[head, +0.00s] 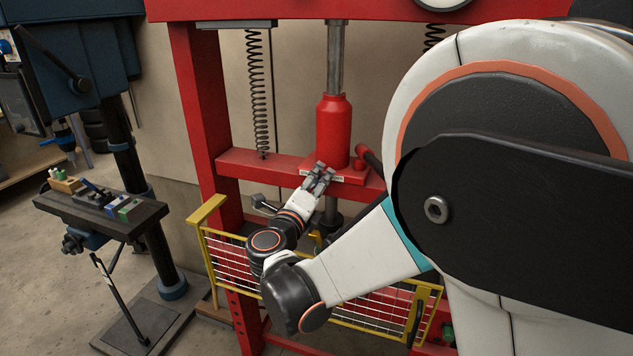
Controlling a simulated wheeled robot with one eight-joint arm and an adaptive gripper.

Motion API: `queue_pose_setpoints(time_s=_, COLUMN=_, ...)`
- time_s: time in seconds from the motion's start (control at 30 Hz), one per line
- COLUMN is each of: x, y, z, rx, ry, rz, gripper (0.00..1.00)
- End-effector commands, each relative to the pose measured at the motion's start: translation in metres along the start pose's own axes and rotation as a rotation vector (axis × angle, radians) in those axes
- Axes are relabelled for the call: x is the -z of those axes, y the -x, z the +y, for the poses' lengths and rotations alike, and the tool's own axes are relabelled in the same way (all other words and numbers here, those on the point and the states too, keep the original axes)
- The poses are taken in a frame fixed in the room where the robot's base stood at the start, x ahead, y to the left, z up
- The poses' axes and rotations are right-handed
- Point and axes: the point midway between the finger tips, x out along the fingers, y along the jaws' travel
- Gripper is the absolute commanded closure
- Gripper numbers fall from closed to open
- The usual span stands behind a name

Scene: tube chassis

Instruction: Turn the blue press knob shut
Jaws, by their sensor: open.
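The red press (190,90) stands in the middle, with a red bottle jack (333,130) on its red crossbeam (245,165). I cannot make out a blue knob on it; my gripper covers part of the jack's base. A small red knob-like part (357,163) shows at the right of that base. My gripper (320,170) is open and empty, in front of the jack's foot. Whether it touches the base cannot be told.
A yellow mesh guard (208,209) crosses the press below my gripper. A dark blue drill press (75,45) with several small items on its table (130,222) stands at the left. A coil spring (257,95) hangs left of the jack.

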Motion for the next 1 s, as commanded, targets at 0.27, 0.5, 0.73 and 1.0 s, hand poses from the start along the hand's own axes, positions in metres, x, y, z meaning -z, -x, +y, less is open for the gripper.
queue_pose_setpoints(time_s=0.27, x=-0.001, y=0.049, z=0.001, rx=-0.002, ry=0.0, rz=-0.004, gripper=0.52)
queue_pose_setpoints(time_s=0.5, x=-0.001, y=0.093, z=0.001, rx=-0.002, ry=0.0, rz=-0.003, gripper=0.52)
queue_pose_setpoints(time_s=0.73, x=0.0, y=0.114, z=0.001, rx=-0.001, ry=0.0, rz=-0.001, gripper=0.52)
queue_pose_setpoints(time_s=1.0, x=0.0, y=0.116, z=0.0, rx=-0.001, ry=0.0, rz=0.0, gripper=0.52)
